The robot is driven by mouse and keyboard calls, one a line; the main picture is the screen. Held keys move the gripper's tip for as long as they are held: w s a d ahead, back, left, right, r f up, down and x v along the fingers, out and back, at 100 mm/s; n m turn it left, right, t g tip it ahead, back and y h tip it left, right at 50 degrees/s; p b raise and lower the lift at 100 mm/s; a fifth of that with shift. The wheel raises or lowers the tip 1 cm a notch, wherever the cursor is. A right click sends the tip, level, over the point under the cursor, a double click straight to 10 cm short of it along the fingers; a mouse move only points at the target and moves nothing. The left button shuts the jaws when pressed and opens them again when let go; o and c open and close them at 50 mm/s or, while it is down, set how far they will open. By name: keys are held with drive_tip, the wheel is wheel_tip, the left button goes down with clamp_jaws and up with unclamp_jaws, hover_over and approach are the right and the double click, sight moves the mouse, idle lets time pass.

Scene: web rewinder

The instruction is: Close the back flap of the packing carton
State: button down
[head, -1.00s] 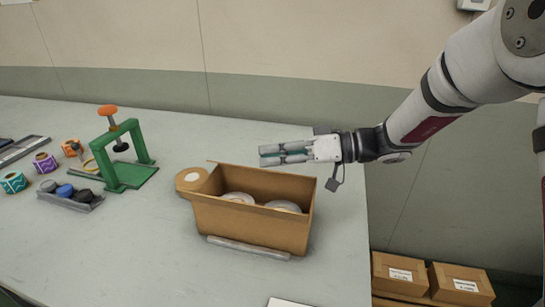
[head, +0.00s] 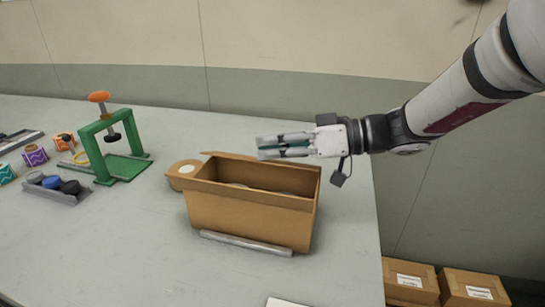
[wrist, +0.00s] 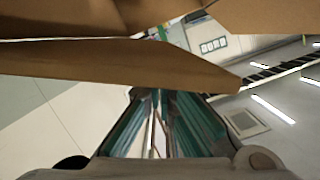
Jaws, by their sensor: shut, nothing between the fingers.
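The brown packing carton (head: 250,218) stands on the grey table with its top open. Its back flap (head: 232,156) shows as a thin brown strip along the far rim, partly behind my gripper; its exact angle is hard to tell. My gripper (head: 262,147) is shut and empty, lying level above the carton's far rim and pointing left. In the wrist view, brown cardboard (wrist: 110,66) spans the top, just beyond my shut fingers (wrist: 160,100). I cannot tell whether they touch it.
A tape roll (head: 183,171) lies behind the carton's left end. A grey bar (head: 245,244) lies along its front. A green press (head: 98,150) and a tray of pucks (head: 52,188) stand left. Closed boxes (head: 410,282) sit low at right.

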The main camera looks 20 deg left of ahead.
drive_tip(key=f+n+b, duration=0.1)
drive_tip(key=b, duration=0.3)
drive_tip(key=shift+s+f, duration=0.1)
drive_tip(key=shift+s, duration=0.3)
drive_tip(key=shift+s+f+b, duration=0.1)
drive_tip(key=shift+s+b, duration=0.05)
drive_tip(key=shift+b, duration=1)
drive_tip(key=shift+s+f+b, duration=0.2)
drive_tip(key=shift+s+b, duration=0.15)
drive_tip(key=shift+b, duration=1.35)
drive_tip(key=shift+r, duration=0.15)
